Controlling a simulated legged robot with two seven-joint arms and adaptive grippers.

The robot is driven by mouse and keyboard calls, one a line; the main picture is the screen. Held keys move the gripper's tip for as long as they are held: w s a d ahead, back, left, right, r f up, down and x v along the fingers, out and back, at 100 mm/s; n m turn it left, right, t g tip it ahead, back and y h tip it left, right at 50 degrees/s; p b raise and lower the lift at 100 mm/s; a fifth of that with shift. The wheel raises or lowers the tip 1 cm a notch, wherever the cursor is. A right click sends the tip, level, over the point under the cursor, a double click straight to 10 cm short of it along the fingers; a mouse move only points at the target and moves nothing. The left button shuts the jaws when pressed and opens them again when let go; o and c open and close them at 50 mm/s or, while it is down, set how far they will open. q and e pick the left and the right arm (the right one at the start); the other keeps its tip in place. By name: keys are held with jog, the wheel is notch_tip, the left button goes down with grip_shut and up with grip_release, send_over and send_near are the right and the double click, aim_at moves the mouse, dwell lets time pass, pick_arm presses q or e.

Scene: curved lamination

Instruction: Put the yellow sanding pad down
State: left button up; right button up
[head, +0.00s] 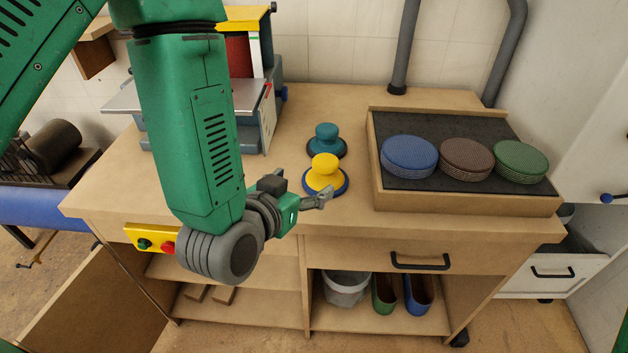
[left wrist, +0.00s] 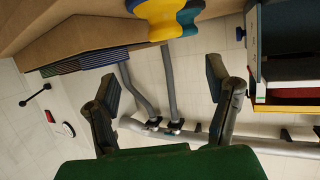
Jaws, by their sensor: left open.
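The yellow sanding pad (head: 326,172) stands upright on the workbench top near its front edge, with a blue disc around its base. Its yellow body also shows at the top edge of the left wrist view (left wrist: 162,18), partly cut off. My left gripper (head: 321,197) is just in front of the pad, low at the bench edge. In the left wrist view my left gripper (left wrist: 160,80) is open, with nothing between its fingers. In the head view the fingers overlap the front of the pad's base, and I cannot tell if they touch it. My right gripper is not in view.
A teal sanding pad (head: 326,141) stands just behind the yellow one. A wooden tray (head: 470,202) at the right holds blue, brown and green disc stacks. A sanding machine (head: 262,110) stands at the back left. Bench space between the pads and the tray is clear.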

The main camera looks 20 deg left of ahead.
aim_at(322, 166)
pick_arm(q)
jog(key=x, duration=0.5)
jog(key=a+x, duration=0.1)
jog(key=x, duration=0.2)
jog(key=shift+b, duration=0.35)
jog(key=b+x, duration=0.1)
jog(key=x, duration=0.4)
jog(key=shift+w+f, duration=0.15)
jog(key=shift+f, duration=0.05)
jog(key=shift+a, duration=0.1)
jog(key=c, duration=1.4)
jog(key=shift+r, duration=0.1)
jog(key=shift+c, duration=0.4)
